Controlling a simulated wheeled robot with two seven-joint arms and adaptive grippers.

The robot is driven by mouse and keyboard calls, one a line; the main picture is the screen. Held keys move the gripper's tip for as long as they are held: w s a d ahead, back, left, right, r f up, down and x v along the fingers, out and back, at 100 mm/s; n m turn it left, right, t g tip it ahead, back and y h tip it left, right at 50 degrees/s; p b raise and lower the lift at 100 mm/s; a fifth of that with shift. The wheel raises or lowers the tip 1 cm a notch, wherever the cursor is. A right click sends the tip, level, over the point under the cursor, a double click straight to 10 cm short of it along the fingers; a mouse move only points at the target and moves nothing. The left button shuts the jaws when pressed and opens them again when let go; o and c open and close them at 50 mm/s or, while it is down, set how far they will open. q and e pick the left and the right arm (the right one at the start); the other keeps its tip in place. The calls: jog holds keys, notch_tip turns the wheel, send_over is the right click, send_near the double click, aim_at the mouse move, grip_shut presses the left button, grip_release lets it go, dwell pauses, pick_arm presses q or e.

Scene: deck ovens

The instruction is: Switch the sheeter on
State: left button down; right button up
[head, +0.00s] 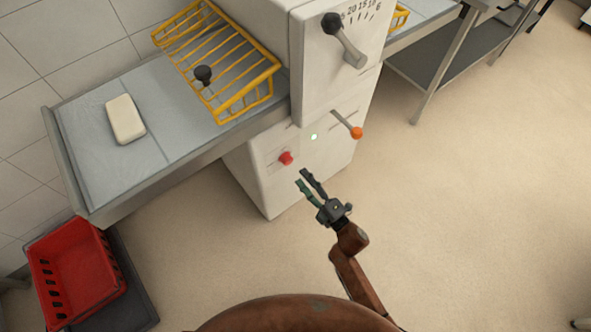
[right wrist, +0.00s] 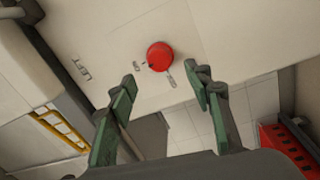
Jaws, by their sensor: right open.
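The white sheeter (head: 328,75) stands at the middle of the head view. A red knob (head: 286,158) sits low on its front face. To the right of it are a small pale green light (head: 313,137) and a lever with an orange ball (head: 356,132). My right gripper (head: 303,177) is open and empty, just in front of and below the red knob. In the right wrist view the red knob (right wrist: 160,56) lies beyond the open fingertips (right wrist: 163,84), with a gap still showing. Small marks and the word LEFT are on the panel beside it. My left gripper is not in view.
A pale dough block (head: 125,119) lies on the sheeter's left table (head: 85,185), with a yellow wire guard (head: 215,60) near the body. A grey steel table (head: 440,65) stands at right. The floor between is clear.

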jog(key=v, duration=0.5)
dwell(0.4)
